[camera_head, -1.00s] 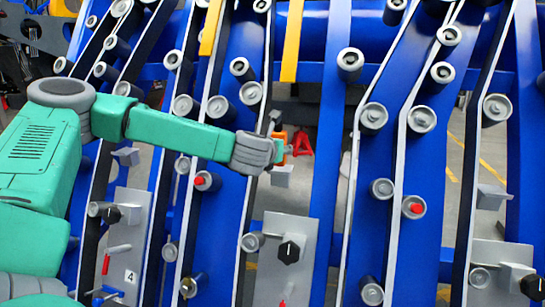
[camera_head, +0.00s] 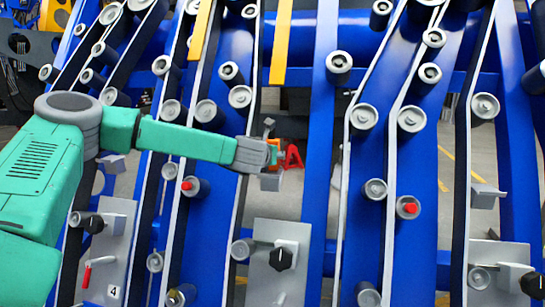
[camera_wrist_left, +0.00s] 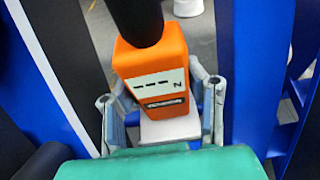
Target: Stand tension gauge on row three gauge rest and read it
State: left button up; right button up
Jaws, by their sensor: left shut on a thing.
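The tension gauge (camera_wrist_left: 155,85) is an orange box with a dark round upper part, in the left wrist view. Its display shows three dashes and an N, no number. My left gripper (camera_wrist_left: 160,112) is shut on it, one finger on each side. In the head view the gripper (camera_head: 270,154) hides most of the gauge. The grey gauge rest (camera_head: 271,183) is right below; it also shows in the wrist view (camera_wrist_left: 172,131) under the gauge. The gauge looks upright at the rest, but I cannot tell whether it touches. My right gripper is not in view.
Blue uprights with grey rollers and belts stand on both sides of the rest. A grey plate with a black knob (camera_head: 281,258) is below it. A plate marked 4 (camera_head: 112,270) is at lower left. Another grey ledge (camera_head: 487,195) is at right.

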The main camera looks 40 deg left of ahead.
pick_arm(q)
jog(key=shift+a+f, duration=0.25)
jog(key=shift+a, duration=0.25)
jog(key=shift+d+r, duration=0.15)
jog(key=shift+d, duration=0.4)
jog(key=shift+a+f+b, duration=0.2)
jog(key=shift+f+b, duration=0.1)
jog(key=shift+b, duration=0.1)
jog(key=o, duration=1.2)
jog(key=shift+a, duration=0.2)
jog(key=shift+o, duration=0.2)
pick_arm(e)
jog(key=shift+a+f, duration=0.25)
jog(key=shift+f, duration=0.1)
pick_arm(q)
jog(key=shift+s+d, duration=0.1)
jog(key=shift+d, duration=0.05)
